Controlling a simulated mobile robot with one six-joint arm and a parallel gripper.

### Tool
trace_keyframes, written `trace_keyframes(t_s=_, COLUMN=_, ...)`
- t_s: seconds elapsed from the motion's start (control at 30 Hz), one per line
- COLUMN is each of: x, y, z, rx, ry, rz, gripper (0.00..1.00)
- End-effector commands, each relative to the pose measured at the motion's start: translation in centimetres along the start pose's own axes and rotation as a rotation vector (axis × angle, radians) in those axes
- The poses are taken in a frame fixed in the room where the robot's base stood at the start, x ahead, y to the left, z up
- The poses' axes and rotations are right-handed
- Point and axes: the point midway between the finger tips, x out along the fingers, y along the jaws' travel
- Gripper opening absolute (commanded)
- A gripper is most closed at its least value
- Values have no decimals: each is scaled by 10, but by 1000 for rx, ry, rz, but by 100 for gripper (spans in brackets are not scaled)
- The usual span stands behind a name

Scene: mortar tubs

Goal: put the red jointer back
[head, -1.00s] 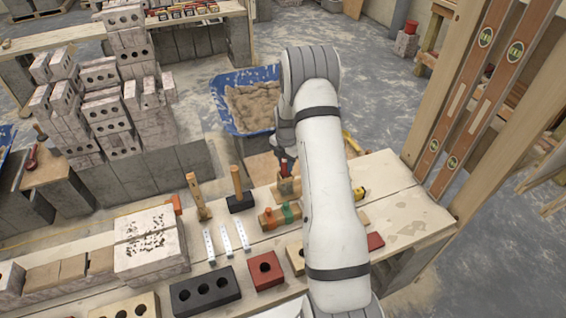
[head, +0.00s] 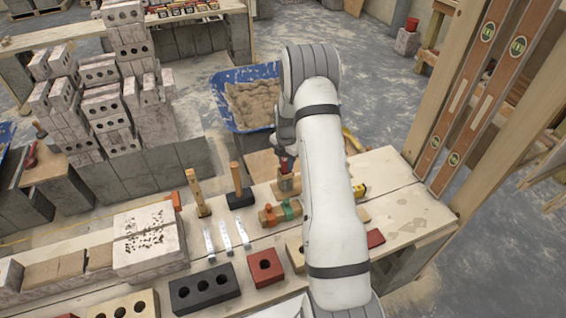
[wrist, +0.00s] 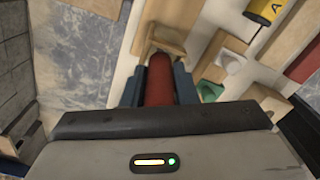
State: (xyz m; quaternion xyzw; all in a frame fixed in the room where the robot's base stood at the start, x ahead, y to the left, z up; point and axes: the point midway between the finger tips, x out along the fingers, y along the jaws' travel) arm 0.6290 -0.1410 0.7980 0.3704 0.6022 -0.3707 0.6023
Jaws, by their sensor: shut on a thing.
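The red jointer's red handle (wrist: 158,82) is between the two fingers of my gripper (wrist: 157,88) in the wrist view, and the gripper is shut on it. In the head view a bit of the red handle (head: 284,164) shows below my gripper (head: 285,152), just above a small wooden block (head: 289,184) on the bench. The block also shows in the wrist view (wrist: 167,38), right at the far end of the handle. The jointer's metal part is hidden, and I cannot tell whether it touches the block.
A blue tub of mortar (head: 238,78) stands behind. Tall spirit levels (head: 480,85) lean at the right.

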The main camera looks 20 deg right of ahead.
Motion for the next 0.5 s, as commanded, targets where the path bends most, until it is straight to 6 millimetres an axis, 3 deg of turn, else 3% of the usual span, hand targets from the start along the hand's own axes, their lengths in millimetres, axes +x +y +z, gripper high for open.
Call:
trace_keyframes(t_s=0.37, x=5, y=0, z=0, rx=0, ry=0, rz=0, gripper=0)
trace_keyframes(t_s=0.4, x=5, y=0, z=0, rx=0, ry=0, rz=0, gripper=27)
trace_keyframes(t_s=0.5, x=5, y=0, z=0, rx=0, ry=0, rz=0, gripper=35)
